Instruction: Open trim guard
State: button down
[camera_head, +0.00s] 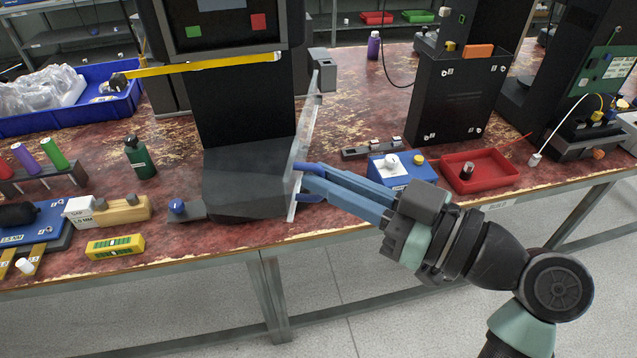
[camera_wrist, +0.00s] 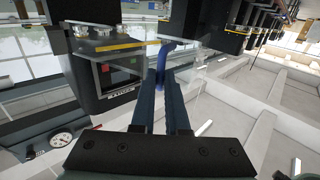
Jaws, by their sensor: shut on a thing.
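The trim guard (camera_head: 305,130) is a clear panel at the right side of the dark machine (camera_head: 245,180). In the head view it appears nearly edge-on, tilted and standing out from the machine's face. A blue handle (camera_head: 311,197) is at its lower part; it also shows in the wrist view (camera_wrist: 162,62) as a curved blue bar. My gripper (camera_head: 305,184) is shut on this handle, reaching in from the right. In the wrist view the two fingers (camera_wrist: 162,85) lie close together at the handle. The fingers partly hide the handle and the panel's lower edge.
A blue box with a white knob (camera_head: 385,172) and a red tray (camera_head: 482,171) stand right of the guard. A small grey rail (camera_head: 362,151) lies behind my fingers. A green bottle (camera_head: 140,158) and yellow level (camera_head: 115,246) are left. The floor before the table is clear.

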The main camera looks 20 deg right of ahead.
jog(key=shift+w+d, duration=0.2)
jog(key=shift+d, duration=0.2)
jog(key=c, duration=1.3)
grip_release()
jog(key=o, duration=0.4)
jog(key=shift+w+d+f+m, duration=0.15)
jog(key=shift+w+f+m, duration=0.05)
jog(key=shift+w+m, duration=0.1)
jog(key=v, duration=0.6)
jog(key=b+v, duration=0.1)
jog(key=v, duration=0.6)
jog(key=shift+s+a, duration=0.15)
jog(key=shift+a, duration=0.1)
